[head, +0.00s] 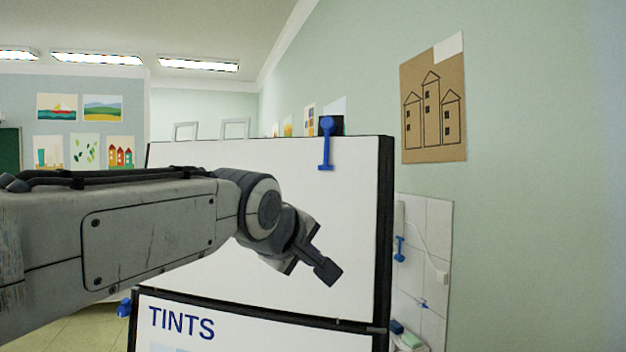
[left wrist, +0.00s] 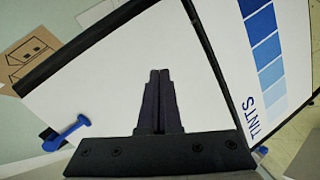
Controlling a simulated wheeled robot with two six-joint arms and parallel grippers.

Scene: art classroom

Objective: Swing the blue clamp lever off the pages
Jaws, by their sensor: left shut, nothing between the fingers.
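The blue clamp lever (head: 326,145) hangs down from a black clamp block at the top edge of the white pages (head: 225,155), near their right corner. Its lower end lies over the page front. In the left wrist view the lever (left wrist: 66,133) is at the lower left, apart from the fingers. My left gripper (head: 328,270) is in front of the page, below the lever and not touching it. In the left wrist view its fingers (left wrist: 160,72) are together and empty. My right gripper is in neither view.
A sheet marked TINTS (head: 180,322) hangs below the blank page. The board's black right edge (head: 384,230) stands near the green wall. A white panel (head: 425,240) with small blue items is behind it. A cardboard house drawing (head: 434,105) hangs at upper right.

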